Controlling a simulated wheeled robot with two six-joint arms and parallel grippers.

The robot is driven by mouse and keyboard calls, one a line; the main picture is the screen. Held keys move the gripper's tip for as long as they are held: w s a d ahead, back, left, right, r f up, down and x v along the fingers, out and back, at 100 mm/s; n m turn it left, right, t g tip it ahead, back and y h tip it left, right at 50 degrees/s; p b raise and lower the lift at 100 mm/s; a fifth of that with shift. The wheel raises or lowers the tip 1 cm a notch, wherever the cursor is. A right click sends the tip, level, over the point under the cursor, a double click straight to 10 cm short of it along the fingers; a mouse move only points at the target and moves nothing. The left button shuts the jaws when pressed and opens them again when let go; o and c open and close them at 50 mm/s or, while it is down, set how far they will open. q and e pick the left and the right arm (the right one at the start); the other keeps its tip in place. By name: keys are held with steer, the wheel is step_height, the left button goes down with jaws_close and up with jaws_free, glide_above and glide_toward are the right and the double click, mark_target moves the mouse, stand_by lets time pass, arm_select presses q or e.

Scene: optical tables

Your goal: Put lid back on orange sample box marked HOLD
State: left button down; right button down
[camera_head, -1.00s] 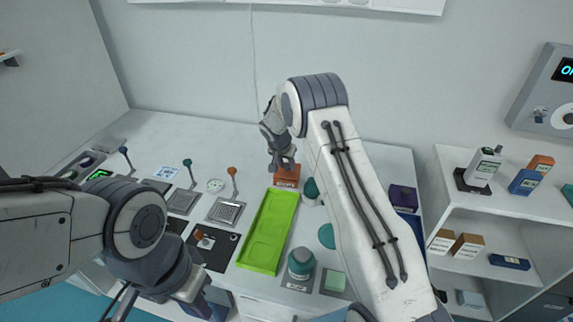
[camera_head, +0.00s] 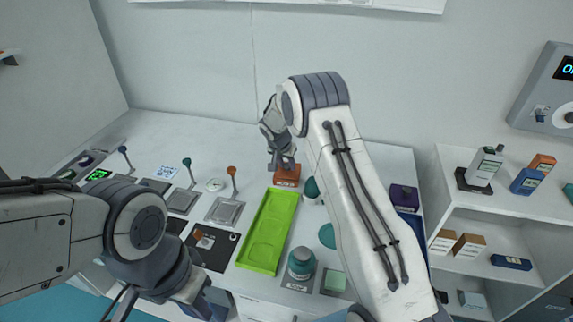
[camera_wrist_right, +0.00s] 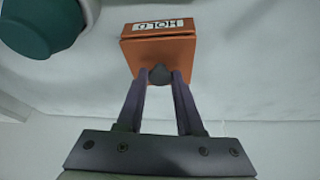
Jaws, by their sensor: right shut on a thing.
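The orange sample box (camera_head: 287,179) stands on the table at the far end of the green tray. In the right wrist view its HOLD label (camera_wrist_right: 160,24) faces up the picture. My right gripper (camera_head: 283,162) is over the box, fingers pointing down. In the right wrist view the right gripper (camera_wrist_right: 160,78) is shut on the dark knob of the orange lid (camera_wrist_right: 158,54). The lid lines up with the box; a thin dark line shows between them, and I cannot tell whether it is fully seated. My left gripper (camera_head: 198,305) is low at the front left, its fingertips unclear.
The green tray (camera_head: 265,235) lies in front of the box. A teal-and-white container (camera_wrist_right: 40,25) is close beside the box. A purple box (camera_head: 403,198) stands to the right behind my right arm. Levers and pads fill the left side. The table behind the box is clear.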

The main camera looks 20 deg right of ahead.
steer(key=shift+f+b, duration=0.2)
steer(key=shift+b, duration=1.05)
stand_by(1.5)
stand_by(0.3)
steer(key=shift+c, duration=2.3)
jaws_free()
steer(key=o, duration=0.5)
steer(key=shift+c, duration=0.2)
steer(key=shift+r, duration=0.1)
steer(key=shift+r+p, duration=1.75)
steer(key=shift+r, duration=1.7)
